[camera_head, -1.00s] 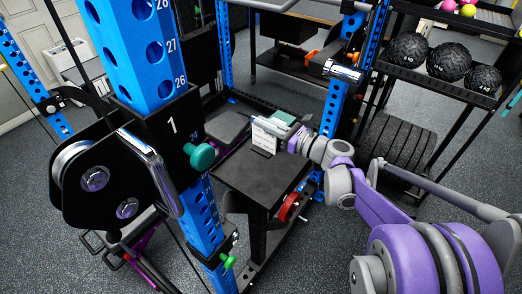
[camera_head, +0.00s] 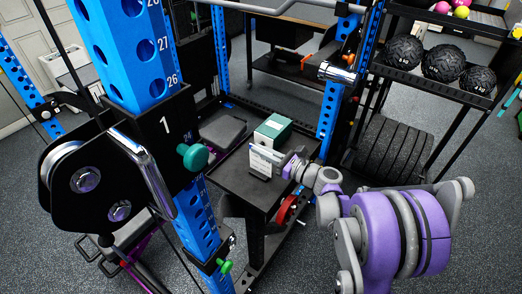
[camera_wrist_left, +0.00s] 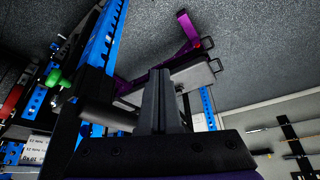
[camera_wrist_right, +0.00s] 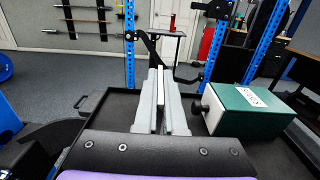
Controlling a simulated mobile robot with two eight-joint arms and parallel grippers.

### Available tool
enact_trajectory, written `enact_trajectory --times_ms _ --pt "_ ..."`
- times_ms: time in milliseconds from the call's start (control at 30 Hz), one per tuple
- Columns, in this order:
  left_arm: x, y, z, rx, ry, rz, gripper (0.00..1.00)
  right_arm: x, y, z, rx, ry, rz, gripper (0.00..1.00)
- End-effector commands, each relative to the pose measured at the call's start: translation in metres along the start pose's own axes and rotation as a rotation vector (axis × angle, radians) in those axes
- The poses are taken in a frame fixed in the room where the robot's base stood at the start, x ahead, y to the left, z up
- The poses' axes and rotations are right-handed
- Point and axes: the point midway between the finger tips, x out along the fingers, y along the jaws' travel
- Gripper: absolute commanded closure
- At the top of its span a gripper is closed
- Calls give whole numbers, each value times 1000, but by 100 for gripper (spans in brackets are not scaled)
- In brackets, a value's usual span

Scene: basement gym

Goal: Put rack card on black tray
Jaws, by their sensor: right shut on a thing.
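The rack card (camera_head: 261,162) is a small white printed card, upright at the right part of the black tray (camera_head: 233,184). My right gripper (camera_head: 283,167) is shut on it from the right. In the right wrist view the card (camera_wrist_right: 161,88) shows edge-on as a thin white strip between the fingers (camera_wrist_right: 160,105), over the tray (camera_wrist_right: 108,112). I cannot tell whether its lower edge touches the tray. My left gripper (camera_wrist_left: 162,100) shows only in the left wrist view, with its fingers together and nothing visible between them.
A green and white box (camera_head: 272,131) stands on the tray behind the card. A blue rack upright (camera_head: 190,190) with a green knob (camera_head: 195,156) rises to the left. Another upright (camera_head: 329,115) stands behind right. A shelf with black balls (camera_head: 442,62) is at far right.

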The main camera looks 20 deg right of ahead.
Motion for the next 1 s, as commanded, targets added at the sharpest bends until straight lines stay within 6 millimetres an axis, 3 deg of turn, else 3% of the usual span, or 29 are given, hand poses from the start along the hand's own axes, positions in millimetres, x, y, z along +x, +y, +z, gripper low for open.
enact_trajectory --times_ms 67,100,233,633,1000 --pt "3 0 2 0 -1 0 100 0 0 -4 0 0 0 100" --pt "2 0 2 0 -1 0 100 0 0 -3 0 0 0 88" --pt "2 0 2 0 -1 0 100 0 0 -2 0 0 0 64" --pt "-1 0 0 0 0 0 100 -3 -1 2 0 0 -1 63" --pt "9 0 6 0 -4 0 100 -77 -1 -1 -1 1 -6 63"
